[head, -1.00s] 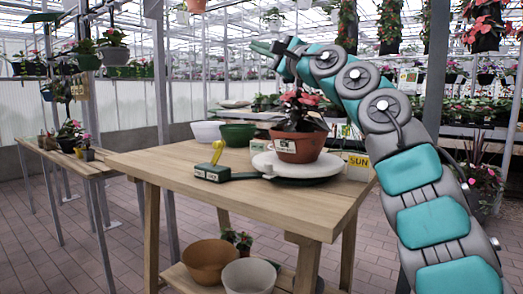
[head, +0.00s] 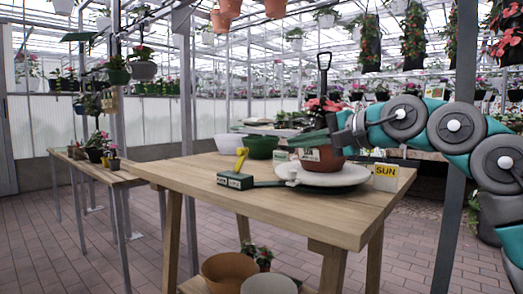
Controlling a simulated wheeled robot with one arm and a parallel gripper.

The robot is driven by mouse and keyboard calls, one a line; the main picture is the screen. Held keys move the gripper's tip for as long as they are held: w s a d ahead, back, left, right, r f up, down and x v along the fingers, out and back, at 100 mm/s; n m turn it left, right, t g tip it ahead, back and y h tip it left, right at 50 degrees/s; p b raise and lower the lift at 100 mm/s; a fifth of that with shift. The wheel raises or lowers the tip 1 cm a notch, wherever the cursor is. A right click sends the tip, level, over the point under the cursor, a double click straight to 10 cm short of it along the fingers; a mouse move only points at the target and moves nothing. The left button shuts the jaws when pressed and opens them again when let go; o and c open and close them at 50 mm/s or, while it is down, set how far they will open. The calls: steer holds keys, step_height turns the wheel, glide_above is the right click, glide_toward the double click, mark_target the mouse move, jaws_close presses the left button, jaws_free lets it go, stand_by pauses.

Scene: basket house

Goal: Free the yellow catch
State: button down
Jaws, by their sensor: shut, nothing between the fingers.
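The yellow catch (head: 241,160) stands upright, slightly tilted, on a dark green block (head: 235,181) with pale labels, at the left of the wooden table. A dark green arm runs from the block to the round white turntable (head: 328,175). A terracotta pot (head: 322,158) with a red-pink flowering plant stands on the turntable. My gripper (head: 294,140) is shut and empty. It points left in front of the plant, to the right of the catch and higher in the picture, apart from it. My gripper and arm hide part of the plant and pot.
The table (head: 300,212) has bare wood in front of the block. A green bowl (head: 261,147) and a white bowl (head: 229,143) stand behind the catch. A metal post (head: 460,190) rises near my arm.

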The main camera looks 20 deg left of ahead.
mark_target(244, 151)
steer(key=p+x, duration=0.2)
steer(key=x, duration=1.2)
steer(key=shift+r, duration=0.2)
